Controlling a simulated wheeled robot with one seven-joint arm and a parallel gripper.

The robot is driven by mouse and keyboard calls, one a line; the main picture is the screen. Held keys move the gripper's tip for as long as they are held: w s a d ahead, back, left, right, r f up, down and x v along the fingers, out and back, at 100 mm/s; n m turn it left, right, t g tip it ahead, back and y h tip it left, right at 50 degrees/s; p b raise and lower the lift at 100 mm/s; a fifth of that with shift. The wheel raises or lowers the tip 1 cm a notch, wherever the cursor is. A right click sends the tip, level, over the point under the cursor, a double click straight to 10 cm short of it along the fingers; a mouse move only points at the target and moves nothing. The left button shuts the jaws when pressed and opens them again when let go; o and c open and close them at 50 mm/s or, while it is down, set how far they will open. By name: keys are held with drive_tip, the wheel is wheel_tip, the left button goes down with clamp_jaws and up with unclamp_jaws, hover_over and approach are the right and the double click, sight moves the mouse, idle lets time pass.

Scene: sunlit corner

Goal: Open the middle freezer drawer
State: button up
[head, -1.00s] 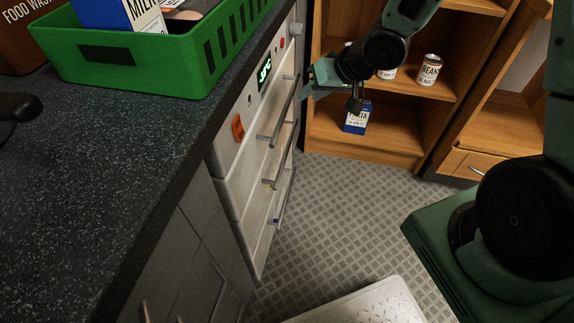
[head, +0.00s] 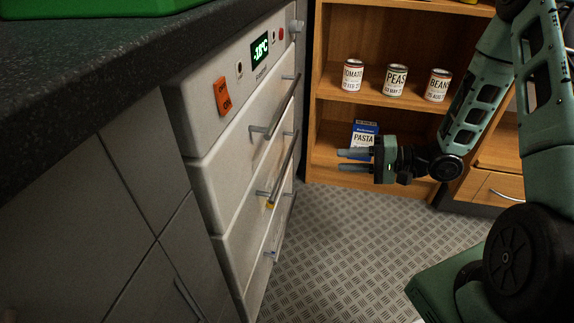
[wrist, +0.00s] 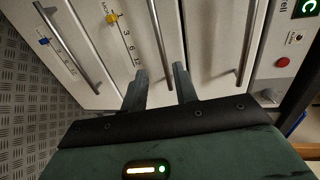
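The white freezer (head: 190,110) stands at the left under the dark worktop, its drawers looking shut. The middle drawer's bar handle (head: 284,168) lies between the upper handle (head: 276,108) and the lower handle (head: 280,228). The wrist view shows the middle handle (wrist: 160,45) running towards the space between my finger tips. The upper handle (wrist: 253,45) is to its right and the lower handle (wrist: 68,50) to its left. My gripper (head: 341,160) is open and empty, fingers pointing left at the freezer. In the head view it is apart from the handle.
An orange switch (head: 222,97) and a lit temperature display (head: 260,49) are on the freezer's top panel. Behind my gripper a wooden shelf (head: 318,90) holds cans and a blue pasta box (head: 365,129). The patterned floor (head: 340,240) before the freezer is clear.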

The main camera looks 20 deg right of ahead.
sight(287, 158)
drive_tip(key=shift+b+x, duration=2.8)
drive_tip(key=shift+x, duration=5.05)
clamp_jaws()
